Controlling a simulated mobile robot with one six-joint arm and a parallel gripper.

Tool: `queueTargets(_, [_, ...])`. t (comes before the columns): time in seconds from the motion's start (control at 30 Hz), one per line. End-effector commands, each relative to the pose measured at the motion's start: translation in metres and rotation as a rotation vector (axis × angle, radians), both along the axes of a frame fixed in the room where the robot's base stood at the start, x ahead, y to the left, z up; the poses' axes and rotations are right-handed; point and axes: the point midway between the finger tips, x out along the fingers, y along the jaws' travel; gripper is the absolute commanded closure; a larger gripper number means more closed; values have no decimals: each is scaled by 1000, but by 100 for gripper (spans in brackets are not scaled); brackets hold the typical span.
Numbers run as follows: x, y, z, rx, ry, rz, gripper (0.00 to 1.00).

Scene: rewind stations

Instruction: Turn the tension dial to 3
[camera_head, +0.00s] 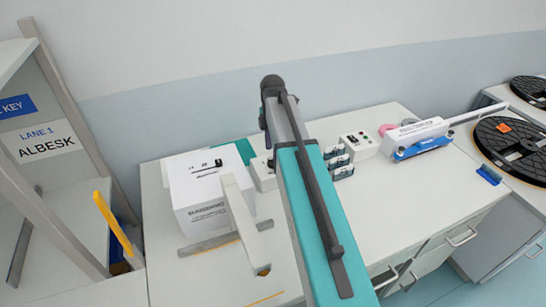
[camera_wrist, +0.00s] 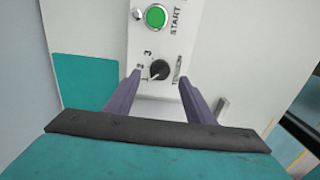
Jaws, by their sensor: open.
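In the wrist view a pale control panel carries a black tension dial (camera_wrist: 159,69), labelled TENSION, with the numbers 1, 2 and 3 beside it. A small white mark shows on the dial's lower-left side; which number it points to is hard to tell. A green START button (camera_wrist: 156,16) sits above the dial. My gripper (camera_wrist: 161,82) is open, with one dark finger on each side of the dial's lower part. Whether the fingers touch the dial cannot be told. In the head view my arm hides the gripper.
In the head view a white box (camera_head: 196,199) stands on the white bench left of my arm. A control box (camera_head: 358,145), several small dark-and-white items (camera_head: 337,160) and a blue-and-white device (camera_head: 418,137) stand to the right. A black reel (camera_head: 512,145) lies far right. The bench front is fairly clear.

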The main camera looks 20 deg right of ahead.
Motion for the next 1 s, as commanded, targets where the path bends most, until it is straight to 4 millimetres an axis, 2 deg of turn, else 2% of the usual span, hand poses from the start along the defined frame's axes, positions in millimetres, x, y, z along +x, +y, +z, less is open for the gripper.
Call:
queueTargets(0.43, [0,1,-39,0,2,1,51])
queueTargets(0.63, [0,1,-47,0,0,1,51])
queueTargets(0.93, [0,1,-48,0,0,2,51])
queueTargets(1.0, [0,1,-48,0,0,2,63])
